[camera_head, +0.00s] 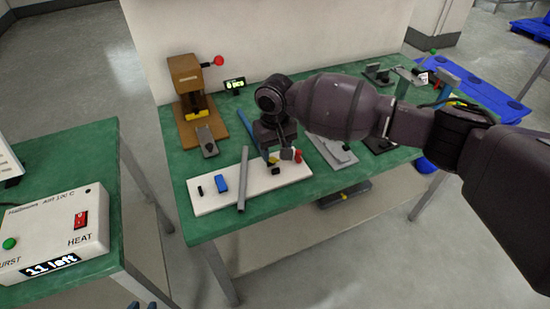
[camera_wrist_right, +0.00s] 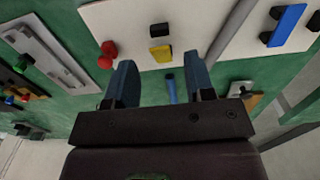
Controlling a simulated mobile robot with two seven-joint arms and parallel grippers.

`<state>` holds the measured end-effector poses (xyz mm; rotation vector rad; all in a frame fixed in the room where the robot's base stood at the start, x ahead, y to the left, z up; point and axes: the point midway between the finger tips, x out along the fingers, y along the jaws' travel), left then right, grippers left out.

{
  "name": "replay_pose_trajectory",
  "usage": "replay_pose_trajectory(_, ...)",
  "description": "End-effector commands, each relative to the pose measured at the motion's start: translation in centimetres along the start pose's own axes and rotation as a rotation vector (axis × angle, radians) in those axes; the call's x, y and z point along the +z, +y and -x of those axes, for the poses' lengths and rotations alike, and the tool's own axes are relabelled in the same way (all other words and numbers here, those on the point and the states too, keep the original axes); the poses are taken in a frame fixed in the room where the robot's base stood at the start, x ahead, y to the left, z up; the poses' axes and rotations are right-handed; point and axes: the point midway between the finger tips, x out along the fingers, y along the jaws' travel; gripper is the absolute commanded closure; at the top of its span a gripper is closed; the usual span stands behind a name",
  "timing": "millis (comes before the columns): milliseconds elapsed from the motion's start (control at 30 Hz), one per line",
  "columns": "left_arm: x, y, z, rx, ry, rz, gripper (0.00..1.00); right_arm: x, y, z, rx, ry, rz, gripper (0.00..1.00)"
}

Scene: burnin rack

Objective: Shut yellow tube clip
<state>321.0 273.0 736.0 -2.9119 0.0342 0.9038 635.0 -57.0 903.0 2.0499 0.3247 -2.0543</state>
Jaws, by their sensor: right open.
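A small yellow clip (camera_wrist_right: 160,53) lies on the white board (camera_wrist_right: 125,20), with a black piece (camera_wrist_right: 160,30) just beyond it. In the head view the yellow clip (camera_head: 273,160) shows only in part beside my right gripper. I cannot tell whether the clip is open or shut. My right gripper (camera_wrist_right: 162,82) is open and empty, its two blue fingers pointing at the board. The clip lies just beyond the gap between the fingertips, apart from both. Dark tips of my left gripper (camera_head: 144,304) show only at the bottom edge of the head view.
A red knob (camera_wrist_right: 107,54) stands left of the clip. A grey bar (camera_head: 242,180) crosses the board, with a blue clip (camera_head: 221,184) beyond it. A wooden press (camera_head: 188,85) stands behind on the green table. A HEAT box (camera_head: 55,230) is on the other table.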

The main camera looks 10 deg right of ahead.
Motion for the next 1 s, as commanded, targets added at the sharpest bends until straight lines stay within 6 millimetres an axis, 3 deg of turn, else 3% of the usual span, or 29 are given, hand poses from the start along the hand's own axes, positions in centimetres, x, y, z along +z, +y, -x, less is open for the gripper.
replay_pose_trajectory(33,0.1,0.0,-0.1,0.001,0.001,-0.001,0.69,0.0,0.0,-1.0,0.0,-0.003,0.0,0.51)
replay_pose_trajectory(233,0.0,0.1,-0.1,0.002,0.005,-0.002,0.69,0.0,0.0,-2.8,0.0,-0.001,0.0,0.51)
replay_pose_trajectory(633,0.2,-0.1,-0.1,0.001,-0.002,-0.006,0.69,0.0,0.0,-3.2,0.0,0.002,0.0,0.51)
replay_pose_trajectory(933,0.4,-0.1,-0.1,0.001,-0.005,-0.006,0.69,0.0,0.0,-3.1,0.0,0.002,0.0,0.97)
replay_pose_trajectory(1000,0.3,-0.1,-0.1,0.001,-0.005,-0.005,0.69,0.0,0.0,-3.1,0.0,0.002,0.0,1.0)
